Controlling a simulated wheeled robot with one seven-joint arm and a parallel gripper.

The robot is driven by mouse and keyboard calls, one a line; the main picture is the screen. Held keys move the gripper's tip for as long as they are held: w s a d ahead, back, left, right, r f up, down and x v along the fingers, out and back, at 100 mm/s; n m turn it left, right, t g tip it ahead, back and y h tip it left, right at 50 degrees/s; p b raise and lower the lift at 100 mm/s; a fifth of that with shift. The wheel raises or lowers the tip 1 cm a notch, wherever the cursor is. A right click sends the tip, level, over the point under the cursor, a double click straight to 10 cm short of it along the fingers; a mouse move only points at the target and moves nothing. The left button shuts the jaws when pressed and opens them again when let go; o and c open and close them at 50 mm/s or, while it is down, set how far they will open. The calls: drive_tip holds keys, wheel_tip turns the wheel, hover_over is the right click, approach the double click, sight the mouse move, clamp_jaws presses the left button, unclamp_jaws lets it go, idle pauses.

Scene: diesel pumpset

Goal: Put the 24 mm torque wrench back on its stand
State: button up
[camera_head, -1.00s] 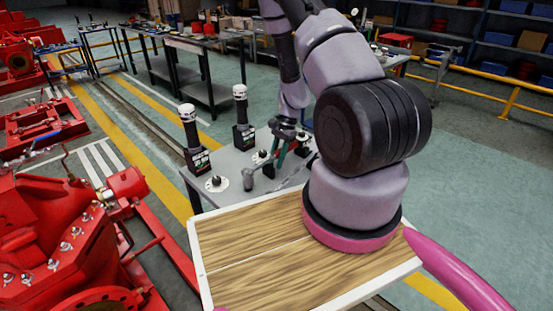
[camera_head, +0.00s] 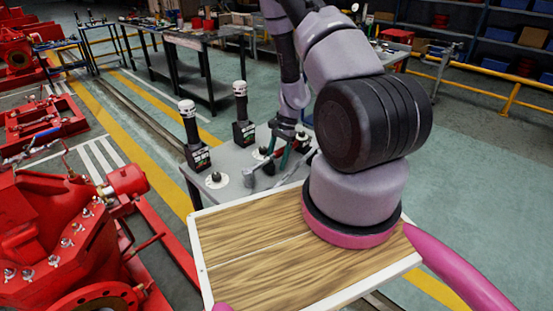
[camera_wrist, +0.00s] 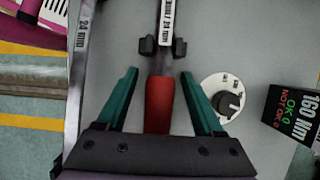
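The torque wrench, marked 24 mm on its white label, shows in the wrist view with its red handle (camera_wrist: 158,104) pointing toward my gripper. Its shaft lies at a black forked stand (camera_wrist: 161,48); I cannot tell how fully it is seated. My gripper (camera_wrist: 158,78) is open, with one green finger on each side of the red handle and a visible gap on both sides. In the head view my gripper (camera_head: 277,165) is low over the grey table (camera_head: 228,162), and the wrench is mostly hidden by my arm.
A flat metal tool marked 24 mm (camera_wrist: 80,48) lies left of the wrench. A white dial (camera_wrist: 226,98) and a black 160 Nm box (camera_wrist: 294,115) are to the right. Two black tools with white tops (camera_head: 190,135) (camera_head: 241,115) stand on the table. Red machinery (camera_head: 65,235) is at left.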

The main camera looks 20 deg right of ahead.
drive_tip(key=v, duration=1)
drive_tip(key=shift+d+r, duration=0.15)
drive_tip(key=shift+r, duration=0.2)
drive_tip(key=shift+w, duration=0.1)
